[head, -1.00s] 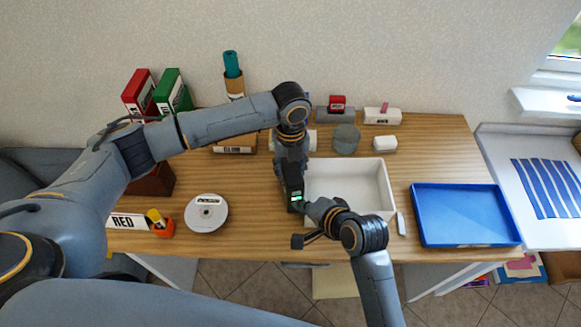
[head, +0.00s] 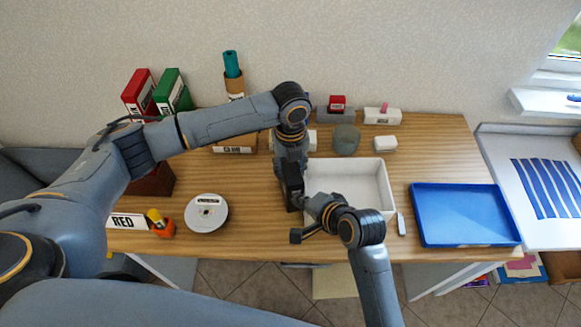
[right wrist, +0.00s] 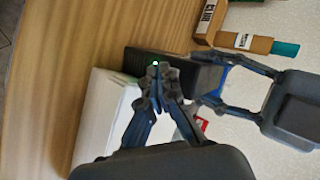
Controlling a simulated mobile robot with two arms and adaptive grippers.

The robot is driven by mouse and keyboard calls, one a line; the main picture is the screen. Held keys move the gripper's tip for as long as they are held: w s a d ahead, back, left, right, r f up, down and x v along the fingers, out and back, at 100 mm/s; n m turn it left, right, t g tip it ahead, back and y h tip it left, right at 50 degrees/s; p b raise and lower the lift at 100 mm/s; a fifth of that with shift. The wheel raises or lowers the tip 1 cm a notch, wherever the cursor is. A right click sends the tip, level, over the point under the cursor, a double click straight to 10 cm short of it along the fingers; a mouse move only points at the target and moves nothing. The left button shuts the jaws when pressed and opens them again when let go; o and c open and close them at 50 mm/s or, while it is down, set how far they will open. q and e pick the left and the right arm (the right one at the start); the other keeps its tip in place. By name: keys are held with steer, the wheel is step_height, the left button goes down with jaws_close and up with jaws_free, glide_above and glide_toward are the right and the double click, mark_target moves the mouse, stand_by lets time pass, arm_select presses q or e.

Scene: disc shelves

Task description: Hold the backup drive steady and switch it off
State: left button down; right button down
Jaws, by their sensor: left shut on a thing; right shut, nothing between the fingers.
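The backup drive is a black upright box (head: 294,202) on the wooden table, just left of the white bin. Much of it is hidden in the head view by my grippers. My left gripper (head: 291,178) is shut on the drive from the far side. In the right wrist view the drive (right wrist: 150,62) shows its dark body, with a small green light at its near end. My left gripper (right wrist: 213,88) grips its other end there. My right gripper (right wrist: 162,70) is shut and empty, its tips at the drive's near end beside the light; I cannot tell if they touch.
The white bin (head: 388,190) stands close on the drive's right, under my right gripper. A blue tray (head: 465,240) lies further right. A disc spindle (head: 206,213) and an orange holder (head: 163,231) are at the left. Binders (head: 140,92) stand at the back left.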

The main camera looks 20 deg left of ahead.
stand_by(0.3)
steer(key=shift+s+d, duration=0.35)
steer(key=shift+s, duration=0.1)
steer(key=shift+s, duration=0.1)
arm_select(q)
steer(key=c, duration=0.7)
jaws_free()
steer(key=shift+o, duration=0.2)
arm_select(e)
steer(key=s+d, duration=0.2)
steer(key=s, duration=0.1)
steer(key=s+d, duration=0.1)
steer(key=s, duration=0.1)
arm_select(q)
step_height(320, 180, up, 12)
